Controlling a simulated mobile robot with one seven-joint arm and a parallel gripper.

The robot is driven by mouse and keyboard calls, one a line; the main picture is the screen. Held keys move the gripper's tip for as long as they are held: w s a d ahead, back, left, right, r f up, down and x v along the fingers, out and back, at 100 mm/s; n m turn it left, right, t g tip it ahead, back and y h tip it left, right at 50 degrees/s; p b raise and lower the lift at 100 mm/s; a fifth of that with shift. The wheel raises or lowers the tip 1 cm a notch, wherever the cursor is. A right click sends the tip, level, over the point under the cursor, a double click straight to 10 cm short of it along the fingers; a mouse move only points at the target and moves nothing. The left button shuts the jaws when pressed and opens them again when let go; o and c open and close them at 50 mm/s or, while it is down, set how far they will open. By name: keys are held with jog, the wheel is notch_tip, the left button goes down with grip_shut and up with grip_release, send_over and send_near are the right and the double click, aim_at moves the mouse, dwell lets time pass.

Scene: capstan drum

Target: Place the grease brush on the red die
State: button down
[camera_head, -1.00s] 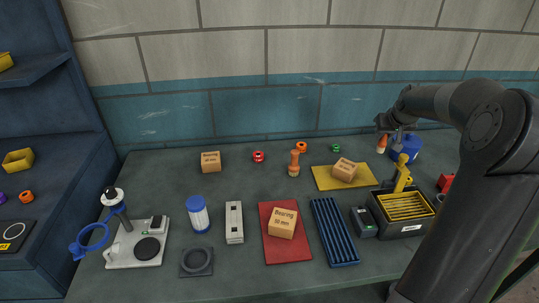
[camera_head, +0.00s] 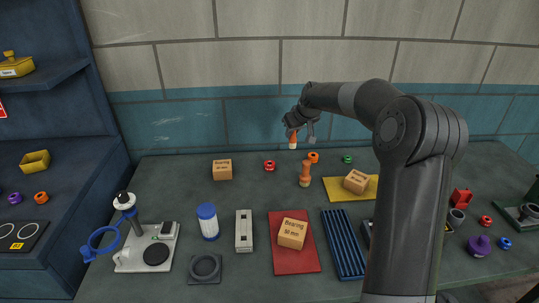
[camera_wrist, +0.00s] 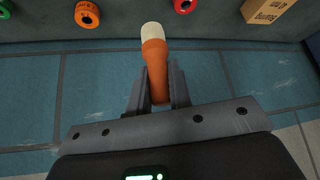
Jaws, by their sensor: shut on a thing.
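The grease brush (camera_head: 293,140), with an orange handle and a pale tip, is in my gripper (camera_head: 301,132). My gripper is shut on its handle and holds it above the back of the table, tip down. The brush (camera_wrist: 154,58) also shows between the two dark fingers in the wrist view. A small red ring-shaped piece, likely the red die (camera_head: 269,166), lies on the table below and left of the brush in the head view. It also shows at the top edge of the wrist view (camera_wrist: 184,5). A similar red piece (camera_head: 485,221) lies at the far right.
An orange ring (camera_head: 313,157), a green ring (camera_head: 347,159) and an upright orange object (camera_head: 305,174) stand near the red piece. A cardboard box (camera_head: 222,170) is to its left. Another box (camera_head: 356,181) sits on a yellow mat (camera_head: 336,192). My arm hides part of the right side.

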jog(key=shift+w+a+f, duration=0.65)
jog(key=shift+a+f, duration=0.65)
jog(key=shift+f, duration=0.25)
jog(key=shift+w+a+f, duration=0.6)
jog(key=shift+a+f, duration=0.75)
jog(key=shift+f, duration=0.2)
jog(key=shift+w+a+f, duration=0.65)
jog(key=shift+a+f, duration=0.65)
jog(key=shift+f, duration=0.25)
jog(key=c, duration=1.3)
grip_release()
jog(key=shift+f, duration=0.15)
